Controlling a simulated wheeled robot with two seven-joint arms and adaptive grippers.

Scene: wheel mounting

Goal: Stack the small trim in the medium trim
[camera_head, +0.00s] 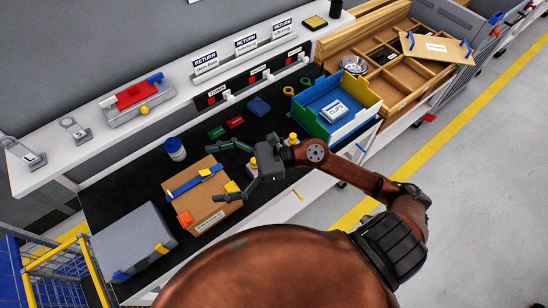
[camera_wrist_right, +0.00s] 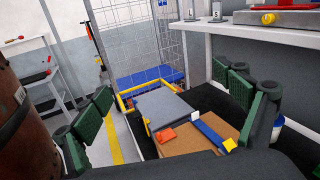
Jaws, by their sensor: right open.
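A silver round dish-like part (camera_head: 354,64) sits at the left end of the wooden divided tray; it may be a trim, but I cannot tell its size or whether parts are nested there. No other trim can be made out. My right gripper (camera_head: 222,171) is open and empty, with its fingers pointing left above the cardboard box (camera_head: 214,207). It is well to the left of the silver part. In the right wrist view, its spread green-padded fingers (camera_wrist_right: 162,88) frame the grey case and the box. My left gripper is not in view.
The wooden divided tray (camera_head: 402,89) holds a tilted board (camera_head: 436,47). A blue, green and white bin (camera_head: 319,122) stands beside my right arm. A grey case (camera_head: 131,240) and a blue-white jar (camera_head: 175,148) flank the box. A white shelf (camera_head: 90,142) runs behind.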

